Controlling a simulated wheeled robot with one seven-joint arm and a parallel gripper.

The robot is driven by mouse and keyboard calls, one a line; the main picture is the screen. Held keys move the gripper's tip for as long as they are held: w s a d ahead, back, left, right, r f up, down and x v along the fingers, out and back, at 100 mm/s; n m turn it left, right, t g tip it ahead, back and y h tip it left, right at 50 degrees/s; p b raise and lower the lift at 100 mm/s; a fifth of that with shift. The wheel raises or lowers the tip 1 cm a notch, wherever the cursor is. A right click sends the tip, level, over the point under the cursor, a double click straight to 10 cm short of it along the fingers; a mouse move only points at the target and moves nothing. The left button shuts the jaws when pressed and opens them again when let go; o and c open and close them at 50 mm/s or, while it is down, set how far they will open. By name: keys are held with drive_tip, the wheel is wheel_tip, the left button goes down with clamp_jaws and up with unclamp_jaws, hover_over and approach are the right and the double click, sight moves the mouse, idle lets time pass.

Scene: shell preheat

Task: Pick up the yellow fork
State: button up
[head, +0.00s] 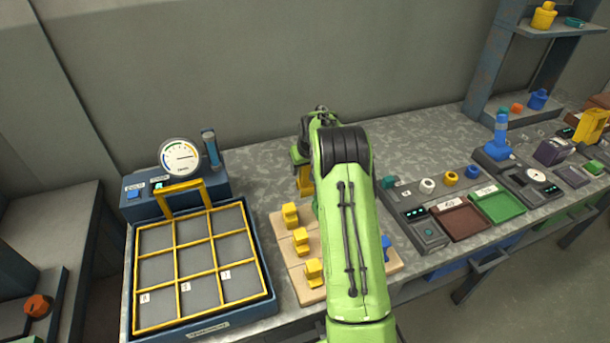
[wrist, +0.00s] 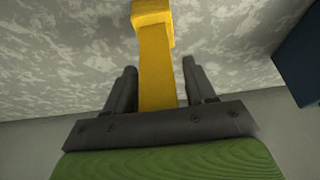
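A yellow upright piece, which I take to be the yellow fork (head: 305,182), stands on the grey bench below my gripper (head: 300,157) in the head view. My arm hides part of it. In the wrist view the yellow fork (wrist: 157,62) is a long bar with a thicker block at its far end. It runs between the two dark fingers of my gripper (wrist: 160,75). Narrow gaps show between the bar and the fingers, so my gripper looks open around it. The fork's lower end is not clear in the head view.
A wooden board (head: 285,255) with several yellow blocks lies just in front. A blue tray with a yellow wire grid (head: 210,242) and a dial gauge (head: 180,156) stand left. Brown (head: 459,221) and green (head: 497,206) trays lie right. A wall is close behind.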

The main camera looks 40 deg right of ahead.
clamp_jaws()
